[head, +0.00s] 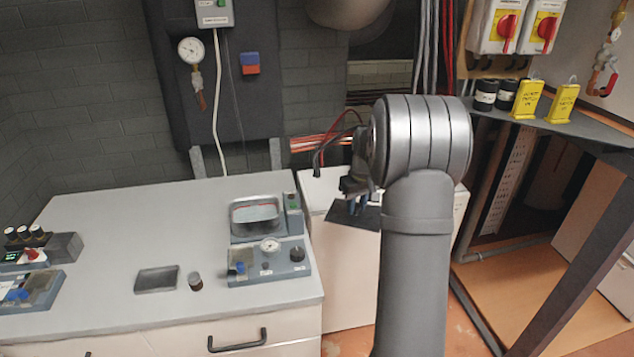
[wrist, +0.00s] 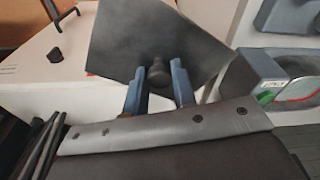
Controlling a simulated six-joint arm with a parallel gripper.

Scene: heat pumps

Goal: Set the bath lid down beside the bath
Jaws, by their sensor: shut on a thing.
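The bath lid (wrist: 135,40) is a dark flat plate with a black knob, seen close in the wrist view. My gripper (wrist: 156,78) has its two blue fingers shut on the knob. In the head view the lid (head: 352,215) hangs below my gripper (head: 355,192), over the white cabinet top right of the bench, partly hidden by my arm. Whether it touches that top I cannot tell. The bath (head: 257,216) is uncovered on the bench's right part, with liquid in its metal basin. Its edge also shows at the right of the wrist view (wrist: 298,90).
The white cabinet (head: 335,265) stands beside the bench (head: 110,235). A valve panel with a gauge (head: 268,263) sits in front of the bath. A dark tray (head: 157,279) and a small jar (head: 195,282) lie left of it. A black knob (wrist: 55,55) stands on the white surface.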

